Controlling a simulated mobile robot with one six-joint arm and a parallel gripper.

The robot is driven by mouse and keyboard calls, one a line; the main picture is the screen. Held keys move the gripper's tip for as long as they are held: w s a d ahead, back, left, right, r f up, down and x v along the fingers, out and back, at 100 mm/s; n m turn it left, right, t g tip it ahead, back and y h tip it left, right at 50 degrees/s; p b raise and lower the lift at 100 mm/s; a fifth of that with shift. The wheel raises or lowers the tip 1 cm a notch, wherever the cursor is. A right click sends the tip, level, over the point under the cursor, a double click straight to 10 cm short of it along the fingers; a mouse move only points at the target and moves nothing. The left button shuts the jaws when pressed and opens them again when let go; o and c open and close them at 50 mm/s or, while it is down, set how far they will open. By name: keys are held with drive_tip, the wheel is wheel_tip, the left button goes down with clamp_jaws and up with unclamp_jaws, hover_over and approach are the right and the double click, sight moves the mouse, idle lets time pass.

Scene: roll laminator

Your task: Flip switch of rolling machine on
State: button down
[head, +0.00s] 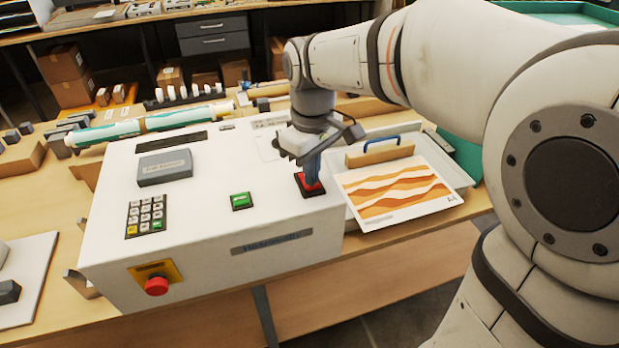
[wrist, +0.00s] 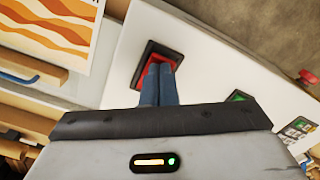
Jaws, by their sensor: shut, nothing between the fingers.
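The rolling machine (head: 210,240) is a white box on the wooden table in the head view. A red switch in a black frame (head: 311,188) sits near the right end of its top. My gripper (head: 313,180) is shut and points down at this switch, with nothing held. In the wrist view the blue fingertips (wrist: 160,70) overlap the red switch (wrist: 141,75) and hide part of it. They look to be at its surface, but I cannot tell whether they press it. The switch's tilt is also hard to tell.
A green button (head: 241,201), a keypad (head: 146,215) and a red emergency knob (head: 156,285) are on the machine. A tray with an orange-striped sheet (head: 395,193) and a blue-handled wooden block (head: 379,152) adjoins the right side. A long roll (head: 150,125) lies behind.

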drive_tip(key=shift+f, duration=0.3)
drive_tip(key=shift+r, duration=0.1)
drive_tip(key=shift+r+p, duration=2.65)
drive_tip(key=shift+r, duration=0.85)
drive_tip(key=shift+f, duration=0.1)
drive_tip(key=s+d+f+m+t+b, duration=0.1)
drive_tip(key=s+d+f+m, duration=0.3)
drive_tip(key=s+d, duration=0.2)
drive_tip(key=s+d+f+m+t+b, duration=0.2)
drive_tip(key=s+d+f+m, duration=0.1)
drive_tip(key=s+d+m, duration=0.2)
drive_tip(key=shift+s+d+f+b, duration=0.35)
drive_tip(key=shift+s+d, duration=0.35)
drive_tip(key=shift+s, duration=0.3)
